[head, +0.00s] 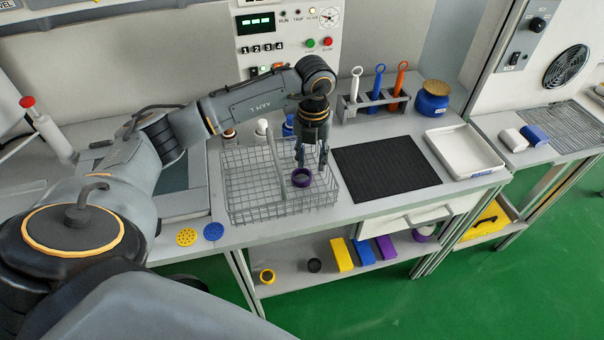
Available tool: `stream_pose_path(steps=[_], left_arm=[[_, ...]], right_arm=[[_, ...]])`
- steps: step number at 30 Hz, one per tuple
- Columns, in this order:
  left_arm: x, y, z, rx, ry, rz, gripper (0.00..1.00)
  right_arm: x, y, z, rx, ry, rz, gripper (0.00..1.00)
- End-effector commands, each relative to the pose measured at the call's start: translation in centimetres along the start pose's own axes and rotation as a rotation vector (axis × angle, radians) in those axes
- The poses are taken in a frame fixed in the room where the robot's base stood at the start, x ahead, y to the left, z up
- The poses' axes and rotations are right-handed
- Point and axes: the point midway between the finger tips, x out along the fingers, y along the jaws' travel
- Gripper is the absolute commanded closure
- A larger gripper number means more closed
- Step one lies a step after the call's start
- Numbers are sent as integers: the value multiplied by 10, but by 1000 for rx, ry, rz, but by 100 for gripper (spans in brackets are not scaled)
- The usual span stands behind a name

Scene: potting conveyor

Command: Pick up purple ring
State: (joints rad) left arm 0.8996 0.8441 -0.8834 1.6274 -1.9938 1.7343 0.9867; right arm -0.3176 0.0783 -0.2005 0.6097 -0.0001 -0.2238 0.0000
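The purple ring (301,178) is in the right part of the wire basket (255,211) on the bench, and its dark centre faces up. My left gripper (312,163) points down over the right part of the basket, just above and slightly right of the ring in the picture. Its fingers are apart, with nothing visible between them. I cannot tell whether a fingertip touches the ring. My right gripper is not in view.
A black mat (386,167) lies right of the basket, then a white tray (464,150). A rack (374,106) with three tools and a blue jar (432,100) stand behind. Yellow (187,237) and blue (213,231) discs lie at the front left.

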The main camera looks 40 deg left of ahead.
Motion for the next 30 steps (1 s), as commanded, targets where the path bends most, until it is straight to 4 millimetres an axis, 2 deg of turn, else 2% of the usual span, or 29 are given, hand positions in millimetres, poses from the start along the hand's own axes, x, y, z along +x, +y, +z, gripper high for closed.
stream_pose_path(steps=[4,7,12,18,25,26,30], left_arm=[[14,0,0,1,1,0,65],[19,0,0,2,2,0,65],[41,6,4,0,5,1,65],[65,5,5,3,2,-1,65],[68,5,5,3,-1,-2,65],[68,5,5,3,-1,-2,67],[68,5,5,2,-1,-2,96]], right_arm=[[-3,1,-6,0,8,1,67],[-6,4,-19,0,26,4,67],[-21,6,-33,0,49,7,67],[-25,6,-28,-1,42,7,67],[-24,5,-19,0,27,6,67],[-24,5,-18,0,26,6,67],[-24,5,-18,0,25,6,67]])
